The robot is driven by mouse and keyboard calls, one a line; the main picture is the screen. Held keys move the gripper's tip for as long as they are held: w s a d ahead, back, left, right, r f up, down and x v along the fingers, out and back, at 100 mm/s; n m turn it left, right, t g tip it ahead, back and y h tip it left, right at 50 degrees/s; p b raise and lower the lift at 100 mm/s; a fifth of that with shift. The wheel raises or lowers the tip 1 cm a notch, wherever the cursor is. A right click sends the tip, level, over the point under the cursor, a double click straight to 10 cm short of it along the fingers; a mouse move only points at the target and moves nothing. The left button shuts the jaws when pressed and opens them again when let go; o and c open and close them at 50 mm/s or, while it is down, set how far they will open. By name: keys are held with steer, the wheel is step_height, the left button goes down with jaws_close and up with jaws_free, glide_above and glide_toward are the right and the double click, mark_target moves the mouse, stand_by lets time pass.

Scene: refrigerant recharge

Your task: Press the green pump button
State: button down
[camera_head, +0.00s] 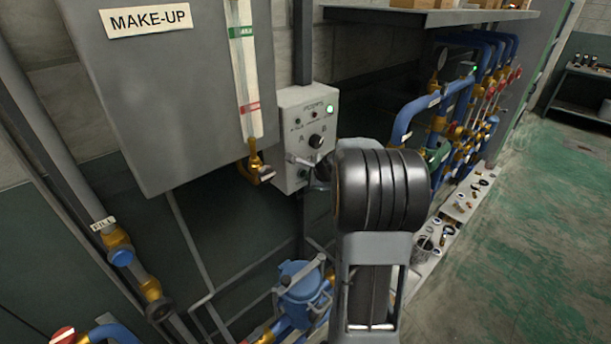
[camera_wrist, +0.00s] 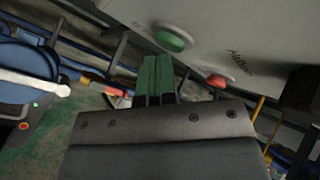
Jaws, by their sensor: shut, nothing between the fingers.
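The green pump button (camera_wrist: 172,39) is a round cap on the light grey face of the control box in the wrist view. A red button (camera_wrist: 217,81) sits to its lower right. My gripper (camera_wrist: 157,62) is shut and empty, its tips just below and left of the green button. I cannot tell whether they touch it. In the head view the grey control box (camera_head: 290,120) hangs on the wall, with a lit green lamp (camera_head: 329,109) and a black knob (camera_head: 316,141). My arm hides the box's lower right part there.
A large grey tank (camera_head: 160,100) labelled MAKE-UP, with a sight tube (camera_head: 244,75), stands left of the box. Blue pipes with brass valves (camera_head: 438,122) run to the right. A blue vessel (camera_head: 302,282) is low in front. Open green floor (camera_head: 530,230) lies at right.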

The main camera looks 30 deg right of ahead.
stand_by(0.4)
steer(key=shift+s+d+b, duration=0.1)
steer(key=shift+s+b, duration=0.35)
steer(key=shift+s, duration=0.45)
steer(key=shift+s+d+b, duration=0.25)
steer(key=shift+s+b, duration=0.2)
steer(key=shift+s, duration=0.8)
steer(key=shift+s+d+b, duration=0.2)
steer(key=shift+s+b, duration=0.25)
steer(key=shift+s, duration=0.75)
